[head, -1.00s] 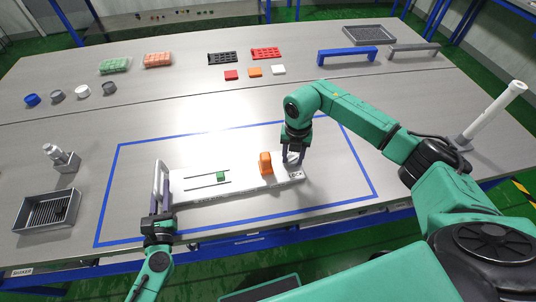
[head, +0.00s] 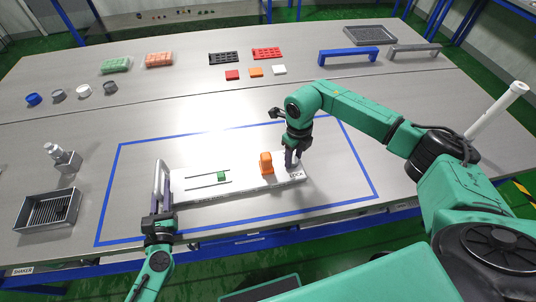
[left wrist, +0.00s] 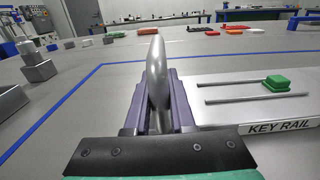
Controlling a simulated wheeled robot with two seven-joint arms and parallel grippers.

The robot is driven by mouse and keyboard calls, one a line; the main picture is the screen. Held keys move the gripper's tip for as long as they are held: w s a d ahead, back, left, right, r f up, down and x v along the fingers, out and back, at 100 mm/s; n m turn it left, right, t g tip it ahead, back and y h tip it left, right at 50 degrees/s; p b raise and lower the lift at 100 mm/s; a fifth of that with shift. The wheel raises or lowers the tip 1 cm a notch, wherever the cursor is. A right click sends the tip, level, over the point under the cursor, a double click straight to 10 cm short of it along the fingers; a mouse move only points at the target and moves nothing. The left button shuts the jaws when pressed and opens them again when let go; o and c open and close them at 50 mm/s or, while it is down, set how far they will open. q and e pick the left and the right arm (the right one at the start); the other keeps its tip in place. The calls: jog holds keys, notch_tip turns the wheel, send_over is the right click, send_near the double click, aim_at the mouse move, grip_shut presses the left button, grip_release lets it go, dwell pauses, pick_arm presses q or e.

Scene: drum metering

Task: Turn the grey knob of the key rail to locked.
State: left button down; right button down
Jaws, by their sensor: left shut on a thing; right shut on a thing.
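The key rail (head: 240,190) is a pale flat board lying inside the blue taped outline. It carries a green slider (head: 221,176) in slots, an upright orange part (head: 266,163) and, at its right end, the grey knob beside a LOCK label. My right gripper (head: 291,158) points down and is shut on the knob, which it mostly hides; I cannot read the knob's angle. My left gripper (head: 161,198) is shut on the grey handle (head: 159,175) at the rail's left end. The handle (left wrist: 157,75) stands between the purple fingers in the left wrist view.
A shaker box (head: 46,211) and a grey fixture (head: 66,160) stand at left. Small cups, foam blocks and coloured trays lie further back. A blue bridge (head: 347,55) is at the back right and a white post (head: 497,110) at right. The taped area behind the rail is clear.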

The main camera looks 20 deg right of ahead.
jog(key=shift+w+n, duration=0.1)
jog(key=shift+n, duration=1.1)
pick_arm(q)
jog(key=shift+f, duration=0.1)
pick_arm(e)
jog(key=shift+c, duration=1.9)
grip_release()
notch_tip(320, 180, up, 12)
pick_arm(q)
jog(key=c, duration=0.7)
grip_release()
